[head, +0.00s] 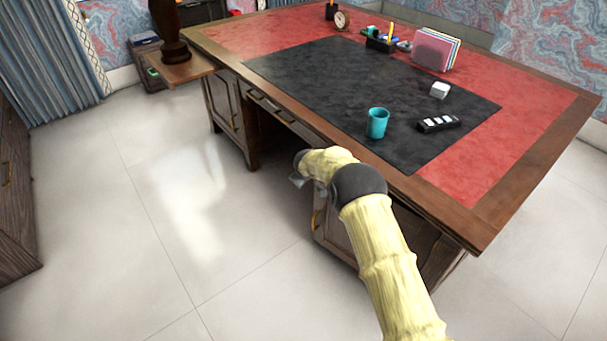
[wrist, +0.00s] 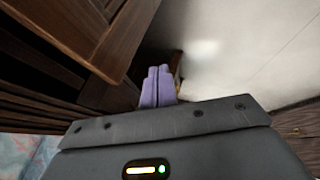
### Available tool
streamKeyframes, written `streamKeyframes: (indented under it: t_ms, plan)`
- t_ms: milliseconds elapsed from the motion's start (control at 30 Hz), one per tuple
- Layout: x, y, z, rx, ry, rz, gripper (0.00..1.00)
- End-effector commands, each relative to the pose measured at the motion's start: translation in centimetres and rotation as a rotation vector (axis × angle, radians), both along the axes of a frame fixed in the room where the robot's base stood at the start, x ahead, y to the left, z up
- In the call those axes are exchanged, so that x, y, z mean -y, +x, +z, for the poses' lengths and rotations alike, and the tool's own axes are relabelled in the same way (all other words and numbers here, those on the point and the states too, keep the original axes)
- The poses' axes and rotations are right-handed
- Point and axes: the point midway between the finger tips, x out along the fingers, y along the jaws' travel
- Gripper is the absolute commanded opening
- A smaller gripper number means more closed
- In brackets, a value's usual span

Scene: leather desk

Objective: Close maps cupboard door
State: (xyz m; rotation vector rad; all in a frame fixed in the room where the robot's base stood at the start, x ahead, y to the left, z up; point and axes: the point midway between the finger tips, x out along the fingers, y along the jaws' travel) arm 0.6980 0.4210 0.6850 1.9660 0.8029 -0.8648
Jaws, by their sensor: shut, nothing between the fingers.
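The desk's near right pedestal has a wooden door (head: 338,240) with a brass handle. It appears to stand ajar, with a dark gap to its right, partly hidden by my arm. No label shows that this is the maps cupboard. My gripper (head: 297,181) is at the desk's front edge, just above and left of this door. In the wrist view the purple fingers (wrist: 158,87) are pressed together and empty, beside dark wooden panelling (wrist: 75,35). A small brownish piece shows just right of the fingers. Whether they touch the door cannot be told.
The desk top (head: 560,150) carries a teal cup (head: 377,123) near its front edge. The left pedestal door (head: 222,105) looks shut. A dark wooden cabinet (head: 15,190) stands at the far left. The tiled floor (head: 180,210) between is clear.

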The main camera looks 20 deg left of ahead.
Motion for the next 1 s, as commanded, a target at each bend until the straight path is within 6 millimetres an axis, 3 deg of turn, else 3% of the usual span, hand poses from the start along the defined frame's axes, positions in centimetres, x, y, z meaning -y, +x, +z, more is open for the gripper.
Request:
streamKeyframes:
  t_ms: [33,600,1000]
  plan:
    - [-0.5,-0.8,-0.3,0.001,0.000,0.002,0.00]
    - [1.0,-5.7,7.0,0.001,0.001,0.003,0.00]
    - [1.5,-6.3,7.9,-0.001,0.001,0.000,0.00]
